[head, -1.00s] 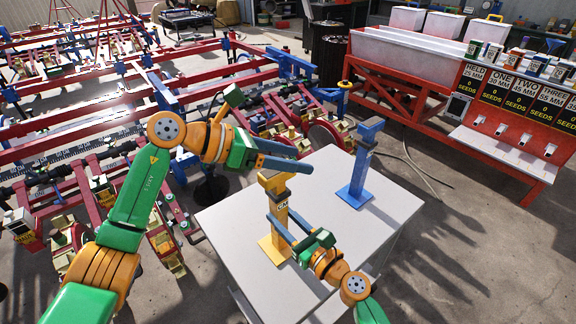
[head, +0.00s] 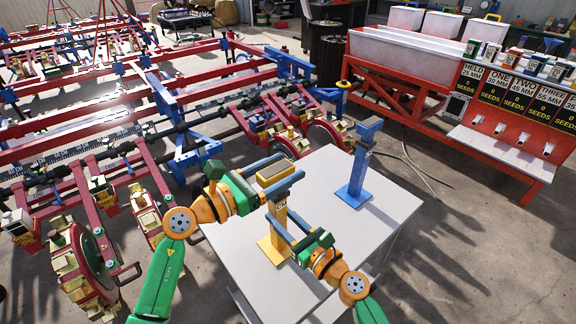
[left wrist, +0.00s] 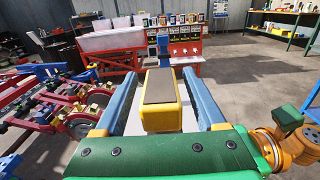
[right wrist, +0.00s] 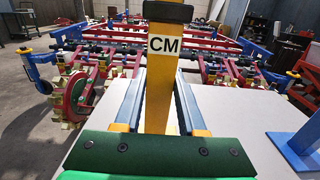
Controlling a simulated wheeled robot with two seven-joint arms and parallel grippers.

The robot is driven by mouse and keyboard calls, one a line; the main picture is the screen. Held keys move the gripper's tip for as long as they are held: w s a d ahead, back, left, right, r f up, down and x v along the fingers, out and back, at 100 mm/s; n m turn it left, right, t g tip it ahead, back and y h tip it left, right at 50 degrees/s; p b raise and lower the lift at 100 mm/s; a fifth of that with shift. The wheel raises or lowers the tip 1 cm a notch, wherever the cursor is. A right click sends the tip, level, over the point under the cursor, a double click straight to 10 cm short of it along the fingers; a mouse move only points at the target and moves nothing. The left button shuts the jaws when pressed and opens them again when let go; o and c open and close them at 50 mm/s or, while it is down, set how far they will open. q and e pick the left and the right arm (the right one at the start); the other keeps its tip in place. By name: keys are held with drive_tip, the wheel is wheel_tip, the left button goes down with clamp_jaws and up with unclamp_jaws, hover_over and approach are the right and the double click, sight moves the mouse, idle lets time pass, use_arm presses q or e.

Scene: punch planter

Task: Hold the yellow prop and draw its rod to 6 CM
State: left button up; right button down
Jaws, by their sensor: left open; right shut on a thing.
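The yellow prop (head: 272,250) stands upright on the pale table, with a square base, a post and a dark-topped head block (left wrist: 160,88). My left gripper (head: 292,165) is open at the head block. In the left wrist view its blue fingers lie on both sides of the block, with a gap showing at each side. My right gripper (head: 281,214) is shut on the post below the head. In the right wrist view a white label (right wrist: 164,45) reading "CM" shows on the post above the fingers; any number is hidden or unreadable.
A blue prop (head: 355,185) stands on the table (head: 390,215) to the right, clear of both arms. A red and blue planter frame (head: 190,150) lies behind and left. A red seed stand (head: 495,150) is at the right. The table's right side is mostly bare.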

use_arm(q)
drive_tip(key=shift+x, duration=0.85)
clamp_jaws()
idle(0.8)
